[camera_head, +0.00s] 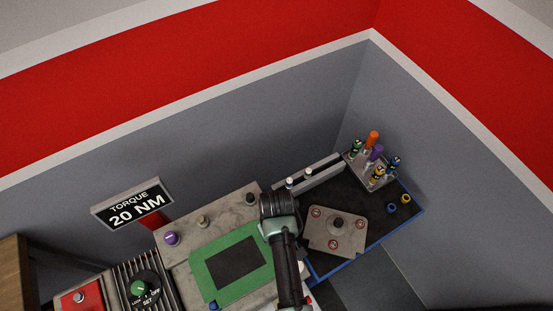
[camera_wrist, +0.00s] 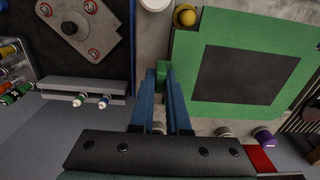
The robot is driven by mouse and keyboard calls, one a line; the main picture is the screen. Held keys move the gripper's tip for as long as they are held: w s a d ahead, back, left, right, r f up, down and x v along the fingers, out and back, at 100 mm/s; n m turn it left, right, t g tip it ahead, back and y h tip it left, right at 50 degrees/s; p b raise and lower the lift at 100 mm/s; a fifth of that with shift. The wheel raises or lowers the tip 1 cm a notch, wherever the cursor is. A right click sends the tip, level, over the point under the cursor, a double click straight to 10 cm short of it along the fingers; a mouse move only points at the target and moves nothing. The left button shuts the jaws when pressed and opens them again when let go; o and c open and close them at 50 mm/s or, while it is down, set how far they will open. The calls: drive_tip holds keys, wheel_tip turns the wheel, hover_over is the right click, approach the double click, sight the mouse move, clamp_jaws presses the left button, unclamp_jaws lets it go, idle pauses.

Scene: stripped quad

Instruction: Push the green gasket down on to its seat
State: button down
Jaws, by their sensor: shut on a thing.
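The green gasket (camera_head: 203,275) is a flat green frame around a dark rectangle, lying over a grey block. In the wrist view the gasket (camera_wrist: 190,60) fills the upper right. My gripper (camera_wrist: 162,78) has blue fingers, shut on a small green tab (camera_wrist: 161,70) at the gasket's left edge there. The tab looks like part of the gasket, but the join is hard to make out. In the head view my dark wrist hides the fingertips and the gasket's right edge. Whether the gasket sits flush or stands off its seat I cannot tell.
Purple (camera_head: 171,238) and tan (camera_head: 203,221) knobs stand along the block's back edge. A yellow knob (camera_wrist: 185,15) is near a gasket corner. Right are a plate with red-ringed holes (camera_head: 325,241) and a tool rack (camera_head: 352,160). A torque sign (camera_head: 133,204) stands back left.

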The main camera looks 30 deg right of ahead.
drive_tip(key=shift+f+b, duration=0.85)
drive_tip(key=shift+f, duration=0.35)
drive_tip(key=c, duration=0.8)
unclamp_jaws()
wheel_tip(320, 180, up, 13)
drive_tip(key=shift+r+b, duration=0.1)
drive_tip(key=shift+b, duration=0.8)
